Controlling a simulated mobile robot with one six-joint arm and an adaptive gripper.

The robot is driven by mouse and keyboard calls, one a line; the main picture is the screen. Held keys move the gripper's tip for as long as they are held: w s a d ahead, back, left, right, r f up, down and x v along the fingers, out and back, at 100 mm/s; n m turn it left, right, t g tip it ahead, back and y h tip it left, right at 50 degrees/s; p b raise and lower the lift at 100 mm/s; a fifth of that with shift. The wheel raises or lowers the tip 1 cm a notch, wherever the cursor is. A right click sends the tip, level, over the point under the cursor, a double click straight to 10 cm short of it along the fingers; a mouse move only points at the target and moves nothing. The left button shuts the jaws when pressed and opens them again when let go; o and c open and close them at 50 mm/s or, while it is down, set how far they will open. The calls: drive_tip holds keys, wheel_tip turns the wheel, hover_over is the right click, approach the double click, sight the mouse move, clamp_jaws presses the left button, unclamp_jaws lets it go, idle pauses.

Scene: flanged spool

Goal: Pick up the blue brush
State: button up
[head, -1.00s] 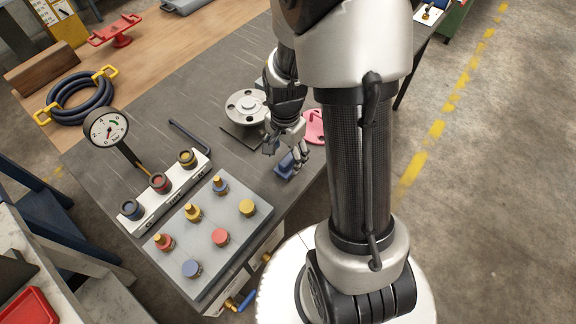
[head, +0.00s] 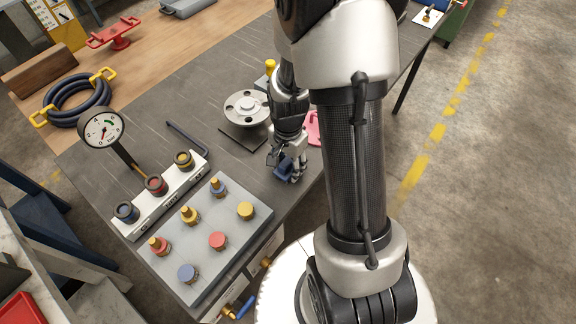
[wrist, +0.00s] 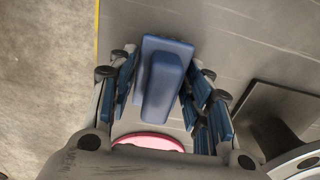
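The blue brush (wrist: 162,82) lies on the grey bench top, a flat block with a raised grip along it. In the wrist view it sits between the fingers of my gripper (wrist: 160,90), with blue pads on both sides. Narrow gaps seem to show between the pads and the raised grip, so the gripper looks open around it. In the head view my gripper (head: 287,168) is down over the brush near the bench's right edge, and the fingers mostly hide the brush.
A pink object (wrist: 148,142) lies close by, also in the head view (head: 312,128). A flanged metal disc (head: 246,108) stands behind-left on a dark plate. A grey panel with coloured knobs (head: 208,236) lies in front-left. The bench edge is close on the right.

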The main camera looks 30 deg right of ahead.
sight(288, 160)
drive_tip(key=c, duration=0.6)
drive_tip(key=shift+c, duration=0.2)
wheel_tip(288, 160, up, 20)
drive_tip(key=p, duration=0.6)
drive_tip(key=shift+p, duration=0.4)
